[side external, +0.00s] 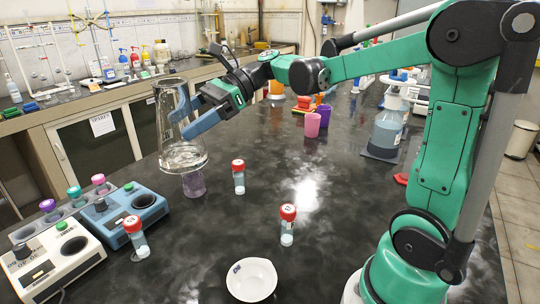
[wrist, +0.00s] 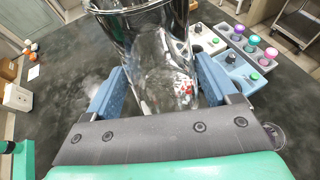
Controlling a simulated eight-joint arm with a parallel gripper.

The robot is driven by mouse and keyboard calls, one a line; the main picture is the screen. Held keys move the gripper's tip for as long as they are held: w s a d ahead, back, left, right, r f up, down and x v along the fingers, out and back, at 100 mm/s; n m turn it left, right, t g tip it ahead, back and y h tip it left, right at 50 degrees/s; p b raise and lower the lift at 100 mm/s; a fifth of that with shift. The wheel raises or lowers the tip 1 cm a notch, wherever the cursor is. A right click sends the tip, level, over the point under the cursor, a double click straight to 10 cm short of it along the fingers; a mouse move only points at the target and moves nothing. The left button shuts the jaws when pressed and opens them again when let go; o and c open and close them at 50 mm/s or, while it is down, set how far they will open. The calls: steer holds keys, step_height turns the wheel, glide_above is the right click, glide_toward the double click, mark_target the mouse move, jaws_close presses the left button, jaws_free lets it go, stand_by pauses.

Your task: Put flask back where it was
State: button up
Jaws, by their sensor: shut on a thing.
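The flask (side external: 171,135) is a clear conical glass flask with a little clear liquid at its bottom. My gripper (side external: 190,112) is shut on it, with one blue finger on each side of its wall. The flask is held nearly upright and appears to be raised above the dark bench. In the wrist view the flask (wrist: 160,65) fills the space between the blue fingers of my gripper (wrist: 163,88).
A small purplish glass (side external: 194,184) shows just below the flask. A blue device (side external: 140,207) and a beige device (side external: 40,272) stand at left. Several red-capped vials (side external: 238,180) and a white dish (side external: 251,281) stand in front. Cups (side external: 312,125) stand behind.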

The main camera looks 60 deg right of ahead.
step_height(320, 180, down, 20)
steer(key=shift+r, duration=0.15)
stand_by(0.5)
steer(key=o, duration=1.4)
steer(key=shift+c, duration=0.2)
steer(key=v, duration=1.2)
steer(key=s+a+r+n+h, duration=0.1)
steer(key=a+n+h, duration=0.1)
steer(key=n+h, duration=0.2)
steer(key=s+a+r+n+t+h, duration=0.1)
steer(key=a+r+n+h, duration=0.1)
steer(key=n, duration=0.9)
steer(key=s+a+r+n+h, duration=0.2)
steer(key=a+n+h, duration=0.2)
steer(key=n+h, duration=0.2)
steer(key=shift+n+t+h, duration=0.3)
steer(key=shift+n+t, duration=0.1)
steer(key=shift+n, duration=0.4)
